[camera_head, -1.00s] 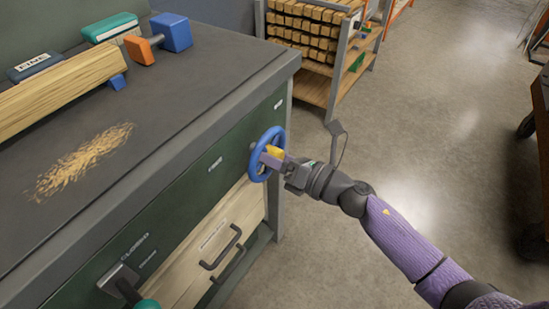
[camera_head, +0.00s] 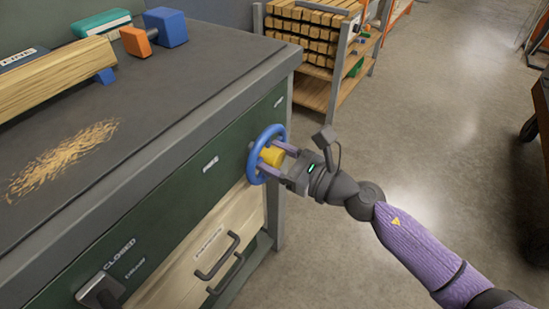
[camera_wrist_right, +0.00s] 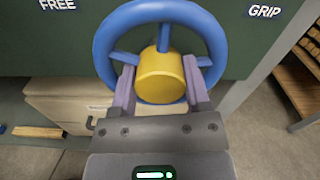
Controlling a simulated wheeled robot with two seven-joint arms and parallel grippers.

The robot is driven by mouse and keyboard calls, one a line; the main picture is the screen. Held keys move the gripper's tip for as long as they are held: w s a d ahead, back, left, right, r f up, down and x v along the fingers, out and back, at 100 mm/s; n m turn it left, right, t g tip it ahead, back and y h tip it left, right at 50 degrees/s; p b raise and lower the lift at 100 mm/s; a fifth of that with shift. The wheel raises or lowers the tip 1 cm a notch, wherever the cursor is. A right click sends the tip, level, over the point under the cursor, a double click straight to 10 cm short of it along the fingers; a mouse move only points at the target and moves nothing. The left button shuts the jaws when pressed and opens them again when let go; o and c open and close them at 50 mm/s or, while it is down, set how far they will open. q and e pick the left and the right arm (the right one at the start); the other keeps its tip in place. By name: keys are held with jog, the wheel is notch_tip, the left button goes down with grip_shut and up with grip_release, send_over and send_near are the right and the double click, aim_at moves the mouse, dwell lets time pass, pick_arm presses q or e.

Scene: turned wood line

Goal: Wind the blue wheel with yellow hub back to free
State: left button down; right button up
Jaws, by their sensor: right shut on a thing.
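The blue wheel (camera_head: 254,163) with its yellow hub (camera_head: 272,156) is on the green bench front near the right corner. In the right wrist view the blue rim (camera_wrist_right: 110,32) and spokes surround the hub (camera_wrist_right: 161,76), with one spoke pointing straight up. My right gripper (camera_head: 274,157) is shut on the yellow hub, one purple finger on each side of it. The word FREE (camera_wrist_right: 57,4) is left of the wheel and GRIP (camera_wrist_right: 264,11) is right of it. My left gripper is not in view.
A lever marked CLOSED (camera_head: 100,290) and a wooden drawer (camera_head: 200,255) are on the front. A shelf of blocks (camera_head: 315,45) stands behind.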

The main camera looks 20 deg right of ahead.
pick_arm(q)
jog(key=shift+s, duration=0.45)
pick_arm(e)
jog(key=shift+f+n, duration=0.1)
jog(key=shift+n, duration=0.4)
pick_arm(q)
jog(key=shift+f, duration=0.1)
pick_arm(e)
jog(key=o, duration=0.8)
jog(key=shift+o, duration=1)
pick_arm(q)
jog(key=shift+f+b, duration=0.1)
jog(key=shift+b, duration=0.2)
pick_arm(e)
jog(key=v, duration=1)
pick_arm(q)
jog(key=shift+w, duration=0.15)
pick_arm(e)
jog(key=shift+d, duration=0.1)
